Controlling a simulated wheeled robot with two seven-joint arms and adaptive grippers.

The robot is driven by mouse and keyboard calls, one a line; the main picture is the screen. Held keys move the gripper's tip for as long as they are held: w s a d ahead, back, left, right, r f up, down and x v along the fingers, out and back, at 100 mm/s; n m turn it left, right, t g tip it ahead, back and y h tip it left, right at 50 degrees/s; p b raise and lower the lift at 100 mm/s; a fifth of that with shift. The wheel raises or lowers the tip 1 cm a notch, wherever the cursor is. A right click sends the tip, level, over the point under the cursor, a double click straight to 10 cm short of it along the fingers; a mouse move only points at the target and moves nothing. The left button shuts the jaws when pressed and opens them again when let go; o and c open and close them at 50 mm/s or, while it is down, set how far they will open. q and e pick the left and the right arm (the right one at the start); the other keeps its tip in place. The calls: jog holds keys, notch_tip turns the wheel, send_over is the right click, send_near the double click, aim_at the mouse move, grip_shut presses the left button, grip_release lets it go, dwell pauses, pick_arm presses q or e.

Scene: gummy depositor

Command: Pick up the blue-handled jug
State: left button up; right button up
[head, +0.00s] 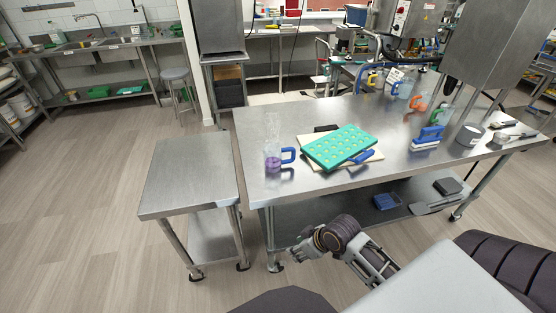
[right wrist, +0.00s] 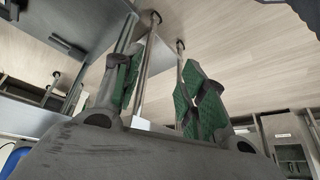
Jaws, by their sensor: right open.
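A clear jug (head: 273,158) with a blue handle and purple contents stands upright near the left end of the large steel table in the head view. Its handle points right. Another jug with a blue handle (head: 396,88) stands further back among other jugs. My right gripper (head: 298,250) is in front of the table's near edge, below the tabletop and apart from the jug. In the right wrist view its green-padded fingers (right wrist: 157,85) are spread, with nothing between them. The jug does not show clearly there. My left gripper is not in view.
A green mould tray (head: 340,147) lies on a pale board right of the jug, with a blue-handled tool beside it. A blue brush (head: 427,137) and a metal pot (head: 469,134) stand further right. A low steel table (head: 189,178) stands left; its top is clear.

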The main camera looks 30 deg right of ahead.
jog(key=w+d+r+t+y, duration=0.2)
jog(key=w+d+r+t, duration=0.6)
jog(key=w+d+r, duration=0.7)
jog(key=d+r, duration=0.2)
jog(key=d, duration=0.2)
jog(key=shift+w+r, duration=0.2)
jog(key=shift+w, duration=0.15)
jog(key=shift+w, duration=0.1)
jog(key=shift+x, duration=4)
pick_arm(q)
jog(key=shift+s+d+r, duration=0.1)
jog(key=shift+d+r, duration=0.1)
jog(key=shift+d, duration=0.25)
pick_arm(e)
jog(key=shift+w+f, duration=0.15)
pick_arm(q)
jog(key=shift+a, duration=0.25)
